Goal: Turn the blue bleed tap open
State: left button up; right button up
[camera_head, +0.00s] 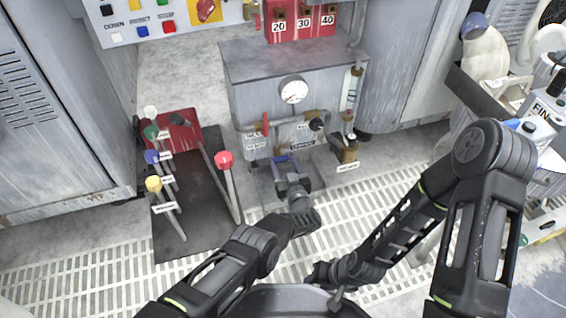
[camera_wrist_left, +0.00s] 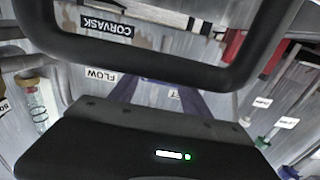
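My left gripper (camera_head: 283,160) reaches low in front of the grey cabinet's pipework in the head view. In the left wrist view two bluish strips, which look like its fingers (camera_wrist_left: 158,95), stand apart on either side of a small white label. Blue shows right at these fingers in the head view. I cannot tell whether any of it is the bleed tap, and no separate blue tap is clear; the gripper hides that spot. My right gripper (camera_head: 325,275) is low near my base, away from the pipework, and its fingers are unclear.
The grey cabinet (camera_head: 262,95) carries a gauge (camera_head: 293,90), a red handle (camera_head: 265,123), a black knob (camera_head: 316,125) and a flow tube (camera_head: 352,88). Levers with coloured knobs, one red-topped (camera_head: 224,160), stand on the left. Grating (camera_head: 110,268) covers the floor.

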pick_arm(q)
jog(key=c, duration=0.9)
jog(key=n, duration=0.5)
jog(key=shift+a+f+n, duration=0.1)
jog(key=shift+n, duration=0.3)
jog(key=shift+c, duration=0.2)
jog(key=o, duration=1.4)
jog(key=shift+s+p, duration=0.4)
jog(key=shift+s, duration=0.05)
jog(key=p+v, duration=0.2)
jog(key=v, duration=0.5)
